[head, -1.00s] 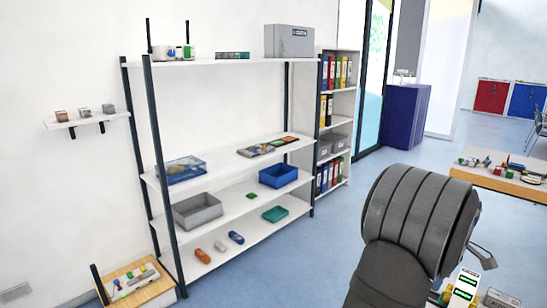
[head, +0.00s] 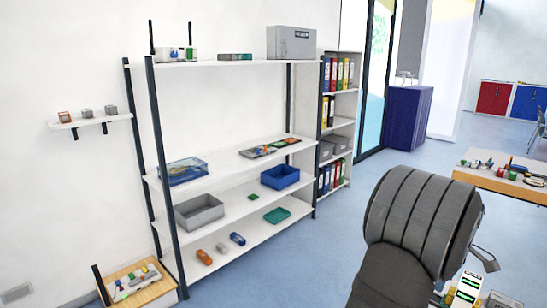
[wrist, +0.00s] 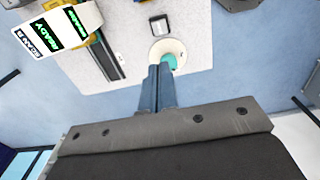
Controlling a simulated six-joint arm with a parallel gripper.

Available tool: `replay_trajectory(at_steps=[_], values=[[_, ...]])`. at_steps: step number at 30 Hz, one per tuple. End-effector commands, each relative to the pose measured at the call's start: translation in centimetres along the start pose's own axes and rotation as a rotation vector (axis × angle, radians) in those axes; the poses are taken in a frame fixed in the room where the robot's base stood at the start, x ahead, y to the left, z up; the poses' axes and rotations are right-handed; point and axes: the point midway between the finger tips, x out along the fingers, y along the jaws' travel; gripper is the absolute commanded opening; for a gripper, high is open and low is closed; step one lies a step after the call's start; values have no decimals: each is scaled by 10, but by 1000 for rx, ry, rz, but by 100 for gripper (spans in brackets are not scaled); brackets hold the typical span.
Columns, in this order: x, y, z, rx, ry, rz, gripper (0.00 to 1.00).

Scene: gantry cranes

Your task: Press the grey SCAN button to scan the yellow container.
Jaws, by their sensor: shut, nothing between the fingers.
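In the wrist view my gripper (wrist: 160,74) is shut, its two blue-grey fingers together with nothing between them. The fingertips overlap the near edge of a round white disc with a teal top (wrist: 172,60) on a pale board (wrist: 200,20); I cannot tell whether they touch it. I cannot make out a grey SCAN button for certain. A white display with green panels (wrist: 55,32), one reading READY, appears upside down at the upper left. Yellow parts (wrist: 94,40) show beside it; I cannot tell whether they are the yellow container. In the head view my arm hides the gripper.
The display (head: 466,288) shows at the lower right in the head view, beside a grey box (head: 503,301). A black rail (wrist: 108,58) and a small dark block (wrist: 159,24) are on the board. A white shelf unit (head: 225,145) stands left of my arm.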

Motion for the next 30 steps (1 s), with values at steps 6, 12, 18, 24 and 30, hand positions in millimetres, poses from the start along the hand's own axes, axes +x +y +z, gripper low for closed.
replay_trajectory(at_steps=[6,12,18,24,30], values=[[0,0,0,0,0,0,0],[0,0,0,0,0,0,0],[0,0,0,0,0,0,0],[2,-1,0,14,13,-2,0],[22,-8,-2,169,149,-22,0]])
